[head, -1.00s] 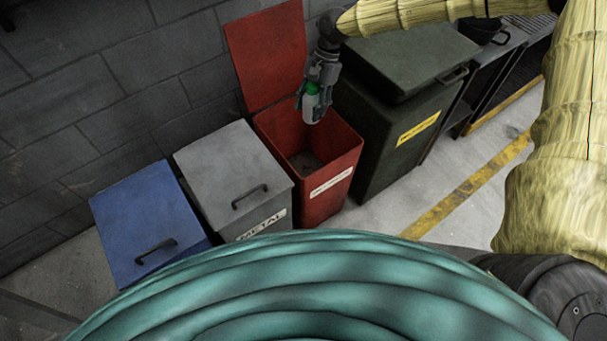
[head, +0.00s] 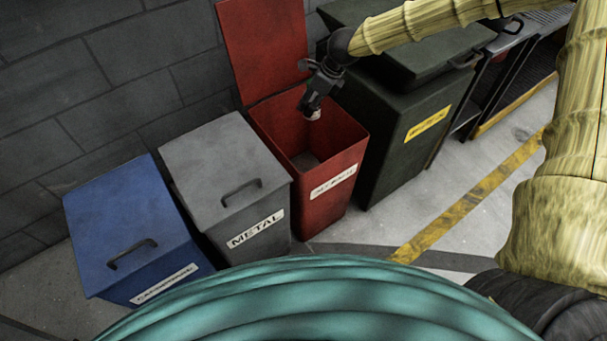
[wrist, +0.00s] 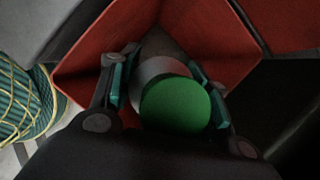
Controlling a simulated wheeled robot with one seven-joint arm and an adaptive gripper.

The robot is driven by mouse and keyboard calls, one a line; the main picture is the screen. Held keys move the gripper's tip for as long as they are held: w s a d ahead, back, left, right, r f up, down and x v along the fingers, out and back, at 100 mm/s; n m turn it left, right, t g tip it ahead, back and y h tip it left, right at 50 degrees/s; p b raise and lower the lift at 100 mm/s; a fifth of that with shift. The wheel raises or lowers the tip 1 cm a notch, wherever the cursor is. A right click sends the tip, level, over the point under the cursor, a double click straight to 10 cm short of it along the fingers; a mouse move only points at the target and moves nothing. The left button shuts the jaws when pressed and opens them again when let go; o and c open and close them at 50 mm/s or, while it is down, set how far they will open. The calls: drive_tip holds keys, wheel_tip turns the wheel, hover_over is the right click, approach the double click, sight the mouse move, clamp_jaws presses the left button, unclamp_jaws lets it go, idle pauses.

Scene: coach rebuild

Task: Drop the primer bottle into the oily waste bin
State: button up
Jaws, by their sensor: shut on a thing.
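The primer bottle shows in the wrist view as a round green cap (wrist: 176,104) with a pale body beyond it. In the head view only its pale lower end (head: 313,114) shows below my gripper (head: 316,100). My gripper, also in the wrist view (wrist: 168,92), is shut on the bottle, with a finger pad on either side. The red oily waste bin (head: 338,215) stands with its lid up against the wall. The bottle is over the bin's opening, near the rim level; its exact height is hard to tell.
A grey bin marked METAL (head: 225,165) and a blue bin (head: 130,225) stand left of the red bin, lids shut. A dark green bin (head: 400,140) stands close on its right. Clear floor (head: 470,215) with a yellow stripe lies in front.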

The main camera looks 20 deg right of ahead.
drive_tip(key=f+m+b, duration=0.1)
drive_tip(key=w+m, duration=0.1)
drive_tip(key=f+m+h+b, duration=0.1)
drive_tip(key=shift+w+d+f+t+b, duration=0.25)
drive_tip(key=shift+f+t+b, duration=0.1)
drive_tip(key=shift+t, duration=0.05)
drive_tip(key=shift+w+d+f+m+h+b, duration=0.15)
drive_tip(key=shift+w+f+m+h+b, duration=0.15)
drive_tip(key=shift+f+m+b, duration=0.25)
drive_tip(key=shift+w+d+f+m+h+b, duration=0.2)
drive_tip(key=shift+w+f+m+b, duration=0.1)
drive_tip(key=shift+m+b, duration=0.45)
wheel_tip(320, 180, down, 6)
drive_tip(key=b, duration=0.5)
drive_tip(key=shift+r+b, duration=0.1)
drive_tip(key=shift+b, duration=0.25)
drive_tip(key=o, duration=1.3)
drive_tip(key=shift+r, duration=0.1)
drive_tip(key=v, duration=1.2)
drive_tip(key=shift+s, duration=0.2)
